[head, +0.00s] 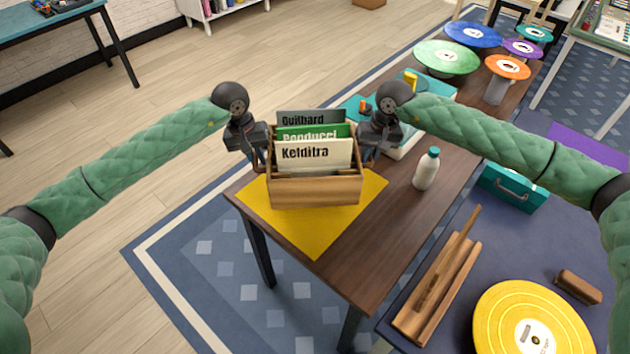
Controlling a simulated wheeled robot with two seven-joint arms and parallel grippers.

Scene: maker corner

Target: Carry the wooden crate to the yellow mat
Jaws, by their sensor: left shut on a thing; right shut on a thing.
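The wooden crate (316,191) is upright at the near left end of the brown table, over the yellow mat (318,237). It holds several upright record sleeves, with a white one (310,155) in front and green and grey ones behind. I cannot tell whether its bottom rests on the mat or is slightly above it. My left gripper (258,160) is shut on the crate's left end. My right gripper (366,158) is shut on its right end. The fingertips are partly hidden by the crate and the gripper bodies.
A white bottle (427,169) stands on the brown table (378,254) right of the crate. A teal-and-white item (412,128) lies behind my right gripper. Coloured discs on stands, including a green one (446,58), fill the far end. A lower surface at right holds a yellow disc (530,322).

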